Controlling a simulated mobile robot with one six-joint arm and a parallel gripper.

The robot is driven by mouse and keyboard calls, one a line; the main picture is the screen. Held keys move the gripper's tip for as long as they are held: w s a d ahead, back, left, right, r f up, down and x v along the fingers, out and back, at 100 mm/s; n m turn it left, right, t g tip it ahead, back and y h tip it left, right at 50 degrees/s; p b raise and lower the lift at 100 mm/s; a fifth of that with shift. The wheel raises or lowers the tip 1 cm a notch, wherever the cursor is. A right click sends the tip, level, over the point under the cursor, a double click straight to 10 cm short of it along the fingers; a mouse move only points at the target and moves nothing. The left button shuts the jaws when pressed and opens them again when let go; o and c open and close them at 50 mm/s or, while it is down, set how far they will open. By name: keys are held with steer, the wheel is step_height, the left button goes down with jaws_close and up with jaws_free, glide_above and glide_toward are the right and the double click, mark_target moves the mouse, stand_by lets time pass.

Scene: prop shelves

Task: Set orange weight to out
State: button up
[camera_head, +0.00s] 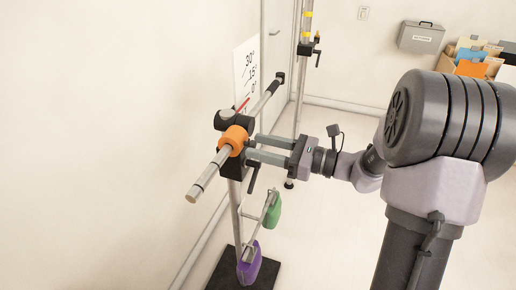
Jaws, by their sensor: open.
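The orange weight (235,138) is a ring around a slanting metal rod (208,170), close to the dark clamp at the middle of the rod. The rod's near end sticks out to the lower left and carries thin dark ring marks. My gripper (252,147) reaches in from the right, with its two fingers apart. The fingertips are at the right side of the orange weight. I cannot tell whether they touch it. No label reading "out" is legible.
A white angle card (246,72) with a red pointer stands behind the rod. Below hang a green weight (272,211) and a purple weight (249,264) on a lower bar. Another upright stand (302,90) is behind. A grey case (420,37) hangs on the far wall.

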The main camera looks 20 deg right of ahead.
steer(key=shift+w+a, duration=0.35)
steer(key=shift+a, duration=0.1)
jaws_close()
stand_by(1.1)
